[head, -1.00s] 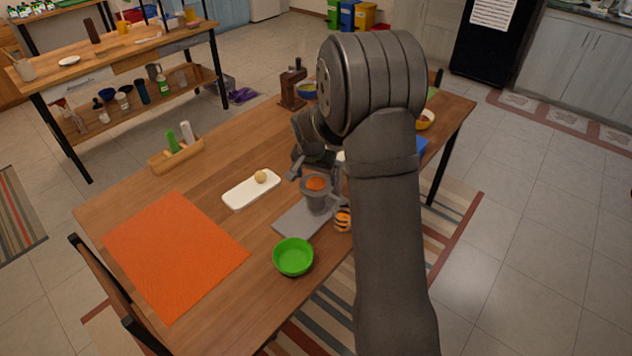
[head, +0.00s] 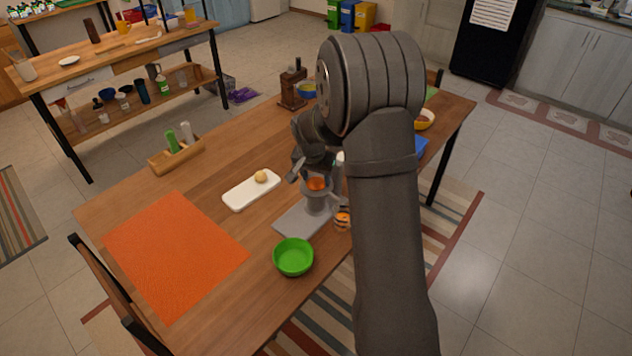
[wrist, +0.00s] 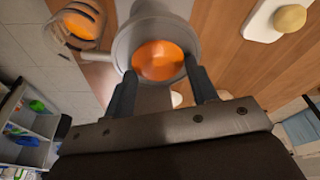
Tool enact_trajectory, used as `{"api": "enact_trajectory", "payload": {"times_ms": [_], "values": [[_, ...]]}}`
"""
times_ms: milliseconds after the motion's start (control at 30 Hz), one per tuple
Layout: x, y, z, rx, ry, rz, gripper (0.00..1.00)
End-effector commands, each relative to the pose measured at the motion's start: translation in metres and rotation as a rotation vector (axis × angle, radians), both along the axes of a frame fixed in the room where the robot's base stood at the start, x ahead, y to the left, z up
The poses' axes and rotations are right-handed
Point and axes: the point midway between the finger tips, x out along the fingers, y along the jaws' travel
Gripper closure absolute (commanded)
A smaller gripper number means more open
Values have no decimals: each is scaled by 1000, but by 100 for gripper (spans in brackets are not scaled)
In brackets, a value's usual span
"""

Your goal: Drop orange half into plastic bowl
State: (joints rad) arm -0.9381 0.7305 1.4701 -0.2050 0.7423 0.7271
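An orange half (head: 316,184) lies in the top of a grey stand-like holder (head: 318,203) on a grey board. In the wrist view the orange half (wrist: 158,60) sits inside the round grey rim. My gripper (head: 312,172) is just above and beside the holder. In the wrist view its two fingers (wrist: 163,88) are spread apart at the near edge of the orange half, with a gap between them. Contact with the fruit cannot be made out. The green plastic bowl (head: 293,260) stands in front of the board, empty.
An orange-and-dark striped jar (head: 343,218) stands right of the holder. A white board (head: 240,195) with a round yellowish item (head: 261,176) lies to the left. An orange mat (head: 175,255) covers the table's left front. A wooden caddy (head: 177,158) stands farther back.

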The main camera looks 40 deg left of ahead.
Motion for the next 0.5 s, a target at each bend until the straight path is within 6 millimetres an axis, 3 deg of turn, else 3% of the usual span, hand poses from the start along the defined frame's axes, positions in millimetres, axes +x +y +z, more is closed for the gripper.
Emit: {"api": "enact_trajectory", "payload": {"times_ms": [500], "values": [[0, 0, 20, 2, -2, 0, 61]]}}
